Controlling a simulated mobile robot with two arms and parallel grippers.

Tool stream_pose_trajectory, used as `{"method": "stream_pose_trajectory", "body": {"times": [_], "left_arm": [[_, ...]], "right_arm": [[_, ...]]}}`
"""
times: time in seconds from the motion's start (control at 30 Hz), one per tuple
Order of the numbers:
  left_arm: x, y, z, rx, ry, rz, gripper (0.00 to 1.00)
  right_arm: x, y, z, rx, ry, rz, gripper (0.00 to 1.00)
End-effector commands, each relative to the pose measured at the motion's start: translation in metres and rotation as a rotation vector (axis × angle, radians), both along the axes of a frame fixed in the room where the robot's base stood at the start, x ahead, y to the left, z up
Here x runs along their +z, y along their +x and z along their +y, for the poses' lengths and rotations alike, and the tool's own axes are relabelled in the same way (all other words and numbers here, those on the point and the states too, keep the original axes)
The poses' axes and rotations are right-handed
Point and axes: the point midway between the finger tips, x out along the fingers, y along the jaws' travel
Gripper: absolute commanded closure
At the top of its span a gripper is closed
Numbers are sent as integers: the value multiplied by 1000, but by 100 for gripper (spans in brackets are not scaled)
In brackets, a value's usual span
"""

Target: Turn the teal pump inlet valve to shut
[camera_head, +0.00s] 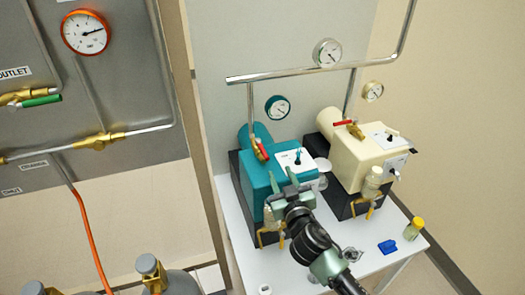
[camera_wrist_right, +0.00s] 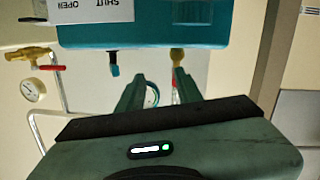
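The teal pump (camera_head: 258,183) stands on the white bench. Its inlet valve (camera_head: 261,149) is brass with a red lever, under the vertical pipe; the lever runs steeply, roughly along the pipe. My right gripper (camera_head: 283,179) is over the pump's front part, below and right of the lever, apart from it. In the upside-down right wrist view, its two fingers (camera_wrist_right: 158,88) are spread. The teal pump body (camera_wrist_right: 150,30) shows there with a brass fitting (camera_wrist_right: 177,56) and a thin red piece, partly hidden by a finger; whether the fingers touch it I cannot tell. My left gripper is not seen.
A cream pump (camera_head: 355,160) with its own red-levered valve (camera_head: 343,123) stands close on the right. A teal-rimmed gauge (camera_head: 277,108) is just above the teal valve. A pipe (camera_head: 300,73) crosses above. A blue item (camera_head: 387,247) and yellow-capped jar (camera_head: 414,228) sit on the bench.

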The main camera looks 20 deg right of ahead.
Motion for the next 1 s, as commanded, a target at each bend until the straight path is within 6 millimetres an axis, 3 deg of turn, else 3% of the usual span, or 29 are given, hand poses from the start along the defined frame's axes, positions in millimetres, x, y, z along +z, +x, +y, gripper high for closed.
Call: {"method": "stream_pose_trajectory", "body": {"times": [0.2, 0.7, 1.0], "left_arm": [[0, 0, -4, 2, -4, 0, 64], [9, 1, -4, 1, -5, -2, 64], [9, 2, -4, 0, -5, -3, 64]], "right_arm": [[17, 26, 19, 103, -25, -92, 65], [17, 93, 22, 107, -25, -95, 65], [17, 103, 22, 108, -24, -94, 65]]}}
